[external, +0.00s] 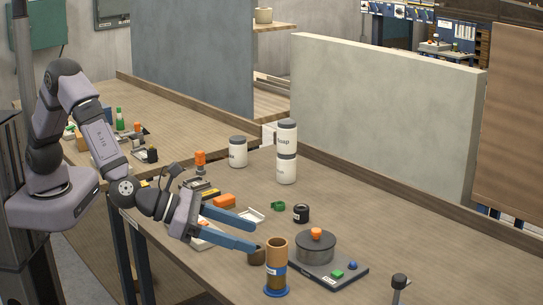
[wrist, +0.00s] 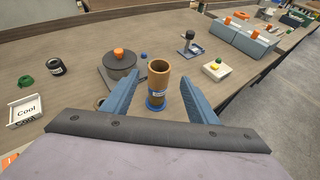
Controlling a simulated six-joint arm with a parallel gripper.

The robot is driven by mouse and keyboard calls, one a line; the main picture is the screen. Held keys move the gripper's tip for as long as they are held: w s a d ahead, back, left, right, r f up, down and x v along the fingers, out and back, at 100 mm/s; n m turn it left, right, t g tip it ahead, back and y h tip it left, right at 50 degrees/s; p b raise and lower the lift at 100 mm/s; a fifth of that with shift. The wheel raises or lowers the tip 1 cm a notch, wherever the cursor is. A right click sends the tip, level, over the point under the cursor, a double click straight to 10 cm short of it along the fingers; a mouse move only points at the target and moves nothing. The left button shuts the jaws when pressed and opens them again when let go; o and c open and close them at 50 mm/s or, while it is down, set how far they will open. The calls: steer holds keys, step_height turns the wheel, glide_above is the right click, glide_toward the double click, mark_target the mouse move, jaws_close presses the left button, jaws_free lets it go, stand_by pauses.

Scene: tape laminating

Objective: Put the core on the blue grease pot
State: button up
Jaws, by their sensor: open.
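A brown hollow tube (external: 276,252), which looks like the core, stands upright with a white and blue band and a round blue base (external: 276,291). In the wrist view, the tube (wrist: 159,78) shows between my fingers, with the blue base (wrist: 155,105) below. My gripper (external: 254,236) is open, its two blue fingers level above the table; in the wrist view it (wrist: 160,76) looks empty. A small brown round piece (external: 257,257) sits by the lower finger, partly hidden. I cannot tell which thing is the blue grease pot; no readable label names it.
A grey round device (external: 316,247) with an orange knob stands on a flat base beside the tube. A small black jar (external: 301,213) and a green ring (external: 278,206) lie behind. White canisters (external: 287,168) stand farther back. A white "Cool" tray (wrist: 26,112) is at the left in the wrist view.

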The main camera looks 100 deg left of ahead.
steer(key=s+a+f+n+g, duration=0.2)
steer(key=s+a+n+g, duration=0.2)
steer(key=s+a+n, duration=0.3)
steer(key=s+a+f+n+g+h, duration=0.1)
steer(key=s+a+f+n+g, duration=0.2)
steer(key=s+n, duration=1.2)
steer(key=s+a+f+n+g, duration=0.3)
steer(key=s+a+n+g, duration=0.3)
steer(key=s+a+n, duration=0.4)
steer(key=s+n, duration=0.2)
steer(key=n, duration=0.1)
steer(key=shift+a+f+h, duration=0.2)
steer(key=shift+a+h, duration=0.15)
steer(key=shift+h, duration=0.05)
steer(key=shift+s, duration=0.1)
steer(key=shift+r+p, duration=0.85)
steer(key=shift+p, duration=0.05)
